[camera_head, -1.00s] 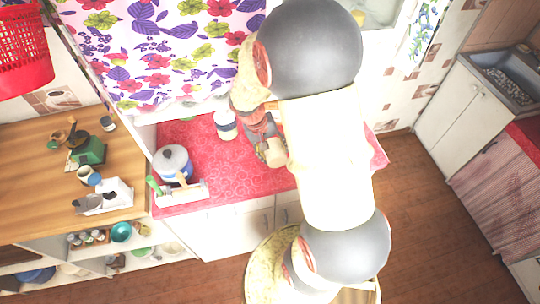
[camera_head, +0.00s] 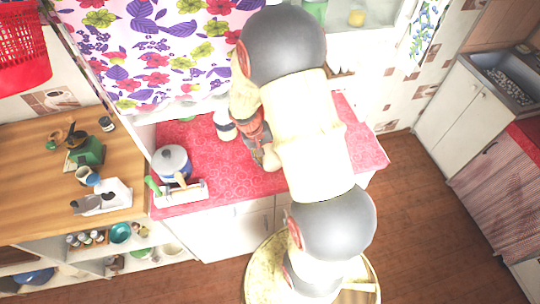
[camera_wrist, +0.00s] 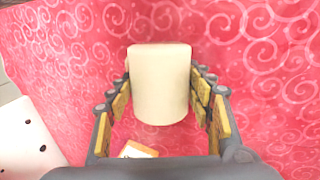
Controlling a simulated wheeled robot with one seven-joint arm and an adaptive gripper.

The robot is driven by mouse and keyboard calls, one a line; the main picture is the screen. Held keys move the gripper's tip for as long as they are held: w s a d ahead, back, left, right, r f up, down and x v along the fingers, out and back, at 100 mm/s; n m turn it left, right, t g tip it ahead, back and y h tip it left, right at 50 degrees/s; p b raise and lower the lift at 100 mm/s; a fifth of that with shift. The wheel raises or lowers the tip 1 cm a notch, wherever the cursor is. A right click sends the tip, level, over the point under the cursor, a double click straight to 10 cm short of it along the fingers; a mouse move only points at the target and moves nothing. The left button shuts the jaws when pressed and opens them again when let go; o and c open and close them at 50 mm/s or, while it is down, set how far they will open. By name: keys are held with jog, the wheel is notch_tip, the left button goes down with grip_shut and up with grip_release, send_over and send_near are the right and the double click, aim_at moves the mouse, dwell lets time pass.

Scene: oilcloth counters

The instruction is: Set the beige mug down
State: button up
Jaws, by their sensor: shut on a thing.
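The beige mug (camera_wrist: 160,90) fills the middle of the wrist view, a plain pale cylinder. My gripper (camera_wrist: 160,78) is shut on it, with one yellow-padded finger on each side. The red patterned oilcloth counter (camera_wrist: 255,60) shows behind and around the mug. In the head view my arm covers much of the mug and gripper, above the red counter (camera_head: 205,160). I cannot tell whether the mug touches the cloth.
A lidded blue pot (camera_head: 173,163) and a white rack (camera_head: 182,194) stand at the counter's left end. A white jar (camera_head: 224,125) stands left of my gripper. In the wrist view, a small orange-and-white thing (camera_wrist: 138,151) lies below the mug. The counter's right part (camera_head: 362,150) looks clear.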

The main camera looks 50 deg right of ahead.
jog(key=o, duration=1.5)
